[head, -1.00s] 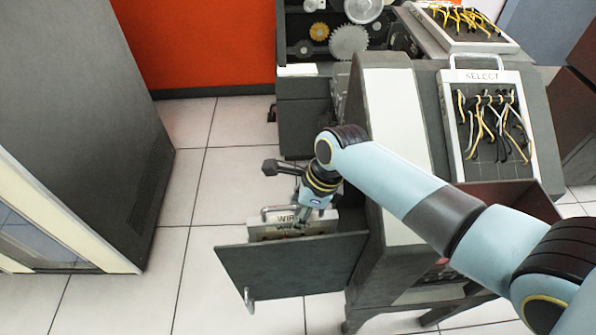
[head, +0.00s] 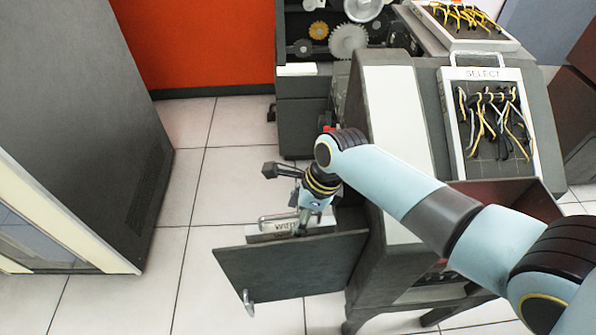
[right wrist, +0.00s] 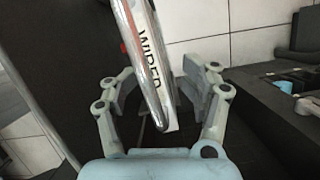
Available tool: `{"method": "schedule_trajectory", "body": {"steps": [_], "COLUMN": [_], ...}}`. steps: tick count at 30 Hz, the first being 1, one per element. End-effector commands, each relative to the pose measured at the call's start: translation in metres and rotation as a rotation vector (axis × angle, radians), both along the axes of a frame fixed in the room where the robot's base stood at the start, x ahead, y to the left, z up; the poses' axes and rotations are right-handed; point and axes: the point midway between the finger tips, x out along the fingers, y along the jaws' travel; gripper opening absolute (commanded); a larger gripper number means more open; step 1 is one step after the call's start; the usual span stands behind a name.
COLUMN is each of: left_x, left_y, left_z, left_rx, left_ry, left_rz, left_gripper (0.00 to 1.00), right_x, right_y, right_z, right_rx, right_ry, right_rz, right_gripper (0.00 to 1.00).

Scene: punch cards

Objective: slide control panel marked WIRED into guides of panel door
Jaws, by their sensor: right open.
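The control panel marked WIRED (head: 272,236) is a light plate with a metal handle on top. In the head view its top edge shows just above the open panel door (head: 290,272), on the far side of it; the rest is hidden behind the door. The guides are not visible. My right gripper (head: 300,229) is at the panel's handle end. In the right wrist view the open right gripper (right wrist: 158,88) has one finger on each side of the WIRED panel (right wrist: 150,62). My left gripper is not in view.
The dark machine cabinet (head: 395,185) stands right of the door, with a SELECT panel (head: 490,130) of cables on its top slope. Gears (head: 348,40) show behind. A tall grey cabinet (head: 85,110) is at left, with clear tiled floor between.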

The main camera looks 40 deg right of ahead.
Motion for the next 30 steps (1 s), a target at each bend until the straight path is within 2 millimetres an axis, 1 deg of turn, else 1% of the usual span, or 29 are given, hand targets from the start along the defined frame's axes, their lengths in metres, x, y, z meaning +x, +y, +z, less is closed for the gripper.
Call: {"method": "schedule_trajectory", "body": {"steps": [6, 10, 14, 21, 25, 30], "left_x": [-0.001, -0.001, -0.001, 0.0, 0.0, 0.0], "left_y": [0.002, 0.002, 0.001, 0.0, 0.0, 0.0], "left_z": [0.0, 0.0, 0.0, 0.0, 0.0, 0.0], "left_rx": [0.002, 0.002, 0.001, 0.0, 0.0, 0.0], "left_ry": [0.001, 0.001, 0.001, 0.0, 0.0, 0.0], "left_rz": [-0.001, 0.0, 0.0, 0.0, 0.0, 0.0], "left_gripper": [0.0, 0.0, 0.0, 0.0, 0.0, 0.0], "right_x": [-0.003, -0.003, -0.007, -0.018, -0.022, -0.024], "right_y": [-0.001, -0.003, -0.01, -0.023, -0.028, -0.03], "right_z": [-0.001, 0.009, 0.032, 0.084, 0.102, 0.113], "right_rx": [-0.001, -0.001, -0.003, -0.003, -0.002, 0.0], "right_ry": [0.006, 0.001, -0.002, -0.002, 0.0, 0.001], "right_rz": [0.0, 0.0, 0.001, 0.001, 0.001, 0.0], "right_gripper": [0.54, 0.54, 0.54, 0.54, 0.54, 0.54]}}
